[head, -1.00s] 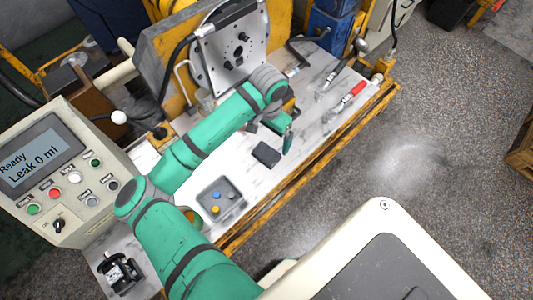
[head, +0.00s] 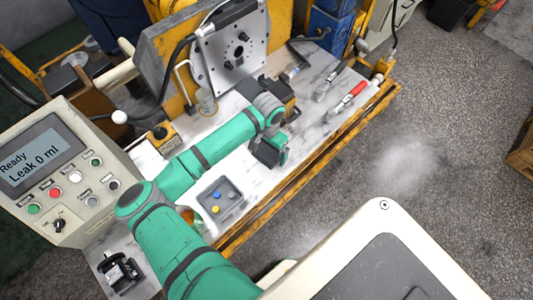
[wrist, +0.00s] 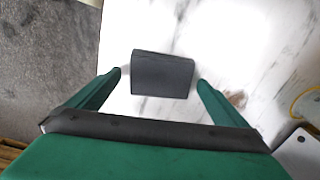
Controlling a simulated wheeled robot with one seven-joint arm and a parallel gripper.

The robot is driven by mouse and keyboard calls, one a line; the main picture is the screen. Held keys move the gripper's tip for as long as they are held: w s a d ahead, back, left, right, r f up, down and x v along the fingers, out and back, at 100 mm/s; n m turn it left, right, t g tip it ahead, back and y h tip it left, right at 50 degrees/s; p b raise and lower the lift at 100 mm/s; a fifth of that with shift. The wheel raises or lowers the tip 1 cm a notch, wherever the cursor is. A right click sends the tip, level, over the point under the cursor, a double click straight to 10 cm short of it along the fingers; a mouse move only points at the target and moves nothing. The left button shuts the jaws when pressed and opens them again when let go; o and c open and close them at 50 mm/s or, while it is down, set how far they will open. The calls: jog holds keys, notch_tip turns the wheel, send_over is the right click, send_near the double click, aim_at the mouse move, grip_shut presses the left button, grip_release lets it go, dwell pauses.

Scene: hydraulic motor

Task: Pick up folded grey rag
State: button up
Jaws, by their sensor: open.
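The folded grey rag (wrist: 162,75) lies flat on the white bench top as a small dark rectangle. In the wrist view it sits between and slightly beyond the tips of my gripper (wrist: 160,80), with bare bench visible on both sides of it. My gripper is open and empty, its green fingers apart. In the head view my gripper (head: 268,157) is over the rag's place on the bench, and the wrist hides most or all of the rag. I cannot tell the exact height of the fingertips above the bench.
A grey tray (head: 219,202) with small coloured caps lies left of my gripper. The bench's yellow front edge (head: 300,183) is close by.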

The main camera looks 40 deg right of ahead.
aim_at(268, 151)
jog(key=shift+f, duration=0.1)
jog(key=shift+c, duration=0.5)
jog(key=c, duration=1)
jog(key=shift+w, duration=0.1)
jog(key=shift+d+r, duration=0.1)
jog(key=shift+r, duration=0.4)
jog(key=shift+s+r, duration=0.2)
jog(key=shift+r, duration=0.95)
jog(key=s+r, duration=0.4)
jog(key=r, duration=0.1)
jog(key=shift+s+d, duration=0.15)
jog(key=shift+s+d+r, duration=0.1)
jog(key=shift+s+r, duration=0.7)
jog(key=shift+s, duration=0.8)
jog(key=shift+s+d+r, duration=0.1)
jog(key=shift+s+r, duration=0.7)
jog(key=shift+s, duration=0.75)
jog(key=shift+s+r, duration=0.8)
jog(key=shift+s, duration=0.8)
